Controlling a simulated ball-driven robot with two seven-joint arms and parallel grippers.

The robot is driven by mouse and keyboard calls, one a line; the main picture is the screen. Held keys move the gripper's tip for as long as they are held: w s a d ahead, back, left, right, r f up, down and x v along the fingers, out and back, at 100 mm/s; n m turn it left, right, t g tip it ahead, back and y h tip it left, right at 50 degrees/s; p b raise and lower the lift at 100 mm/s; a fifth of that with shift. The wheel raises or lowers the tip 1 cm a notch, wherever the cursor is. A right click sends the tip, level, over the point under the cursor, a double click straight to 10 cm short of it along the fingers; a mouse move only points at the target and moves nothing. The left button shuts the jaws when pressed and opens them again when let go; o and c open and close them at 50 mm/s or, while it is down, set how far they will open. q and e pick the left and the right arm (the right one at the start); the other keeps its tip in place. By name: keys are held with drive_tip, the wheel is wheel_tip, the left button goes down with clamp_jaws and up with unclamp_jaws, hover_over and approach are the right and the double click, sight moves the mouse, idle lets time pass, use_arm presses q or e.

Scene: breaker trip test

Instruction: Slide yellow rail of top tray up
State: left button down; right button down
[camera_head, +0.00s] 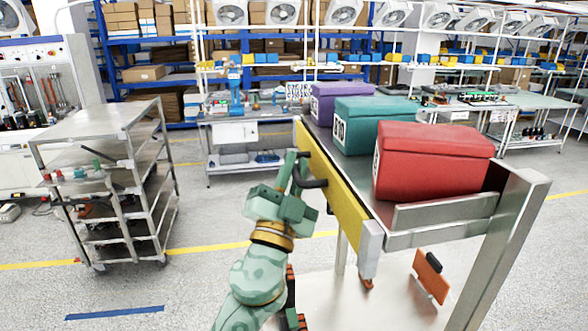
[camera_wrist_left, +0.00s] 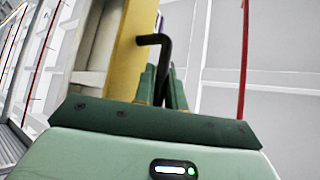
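The yellow rail (camera_head: 335,190) runs along the left side of the metal top tray (camera_head: 440,215) and slopes up toward the back. A bent black handle (camera_head: 314,184) sticks out from the rail's outer face. My left gripper (camera_head: 290,172) is beside the rail at this handle. In the left wrist view the handle (camera_wrist_left: 160,42) bends down between the two green fingers (camera_wrist_left: 163,85), which look shut on it. The yellow rail (camera_wrist_left: 128,50) stands just left of the fingers there. The handle's lower end is hidden between them. My right gripper is in neither view.
Red (camera_head: 435,165), teal (camera_head: 375,122) and purple (camera_head: 340,100) bins sit on the top tray. An orange and black piece (camera_head: 430,275) is below it. A metal cart (camera_head: 105,125) stands at left, with open floor between it and the tray.

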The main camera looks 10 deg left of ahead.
use_arm(q)
drive_tip(key=shift+y, duration=0.3)
wheel_tip(320, 180, up, 6)
drive_tip(key=p, duration=0.4)
drive_tip(key=shift+f, duration=0.15)
drive_tip(key=c, duration=1.7)
unclamp_jaws()
drive_tip(key=shift+f, duration=0.1)
drive_tip(key=shift+s+f, duration=0.15)
drive_tip(key=shift+f, duration=0.05)
drive_tip(key=shift+b+v, duration=3.8)
drive_tip(key=shift+v, duration=4.1)
